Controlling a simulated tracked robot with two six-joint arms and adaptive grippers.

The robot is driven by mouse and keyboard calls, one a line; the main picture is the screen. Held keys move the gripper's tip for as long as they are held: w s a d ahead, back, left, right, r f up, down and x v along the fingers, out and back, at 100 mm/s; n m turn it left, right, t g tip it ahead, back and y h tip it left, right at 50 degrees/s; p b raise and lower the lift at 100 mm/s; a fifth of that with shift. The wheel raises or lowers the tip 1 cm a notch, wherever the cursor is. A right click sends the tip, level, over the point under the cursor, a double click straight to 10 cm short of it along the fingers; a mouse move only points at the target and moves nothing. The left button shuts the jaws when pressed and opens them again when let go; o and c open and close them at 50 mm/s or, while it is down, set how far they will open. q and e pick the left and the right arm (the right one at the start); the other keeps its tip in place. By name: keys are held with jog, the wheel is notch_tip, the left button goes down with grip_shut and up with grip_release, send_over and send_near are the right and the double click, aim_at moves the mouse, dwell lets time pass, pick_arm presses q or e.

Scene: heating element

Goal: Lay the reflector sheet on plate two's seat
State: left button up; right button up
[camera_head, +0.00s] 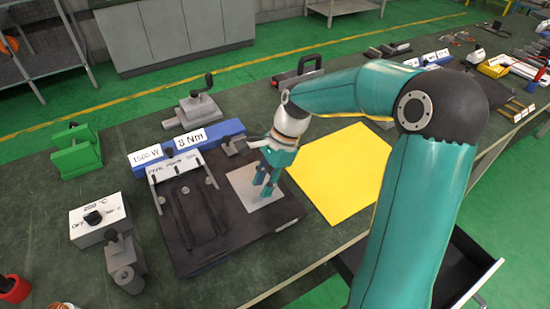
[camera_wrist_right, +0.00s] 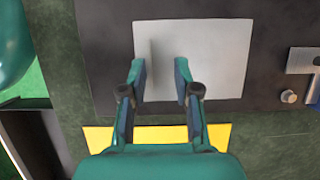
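A pale silver-grey square sheet (camera_head: 243,188), which looks like the reflector sheet, lies flat on the right part of a dark base plate (camera_head: 195,262). My right gripper (camera_head: 267,190) points down over the sheet's right half. The wrist view shows its two fingertips (camera_wrist_right: 161,82) apart over the sheet (camera_wrist_right: 220,40), with nothing visible between them but sheet surface and a thin shadow-like line. Whether the fingertips touch the sheet cannot be told. The base's left part has dark slotted bars (camera_head: 192,212). No label names plate two. My left gripper is out of view.
A yellow sheet (camera_head: 345,172) lies right of the base. Blue blocks with "1500 W" and "8 Nm" labels (camera_head: 192,138) stand behind it. A white dial box (camera_head: 98,218), a green block (camera_head: 76,150) and a grey clamp (camera_head: 198,108) stand nearby.

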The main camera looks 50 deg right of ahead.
jog(key=v, duration=1)
jog(key=shift+r+p, duration=0.2)
jog(key=shift+p, duration=0.1)
jog(key=shift+d, duration=0.1)
